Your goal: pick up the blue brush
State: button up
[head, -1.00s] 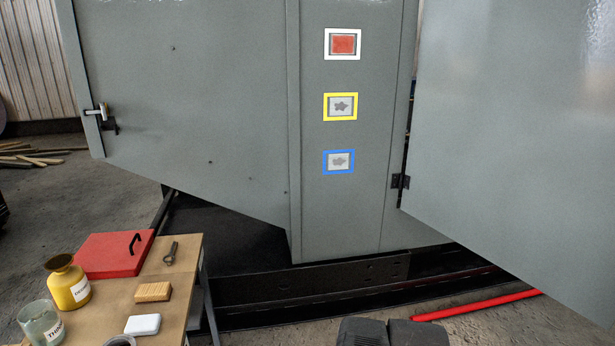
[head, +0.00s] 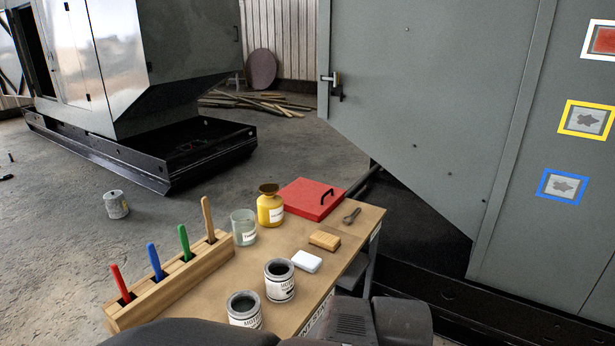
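The blue brush (head: 156,261) stands upright in a wooden rack (head: 140,313) at the left end of the workbench, with only its blue handle showing above the slot. It is between a red-handled brush (head: 121,283) on its left and a green-handled brush (head: 186,242) on its right. A brush with a plain wooden handle (head: 208,219) stands at the rack's far right end. My gripper's fingers are not in view; only dark rounded parts of my own body show along the bottom edge.
The bench (head: 212,290) also holds two open paint tins (head: 280,283), a glass jar (head: 244,229), a yellow bottle (head: 270,208), a white block (head: 306,261), a tan block (head: 324,240), a bolt-like tool (head: 352,215) and a red lidded box (head: 312,199). A grey enclosure (head: 430,100) stands to the right.

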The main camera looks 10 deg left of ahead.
aim_at(154, 259)
jog(key=u, duration=1.55)
jog(key=z, duration=2.9)
jog(key=u, duration=2.75)
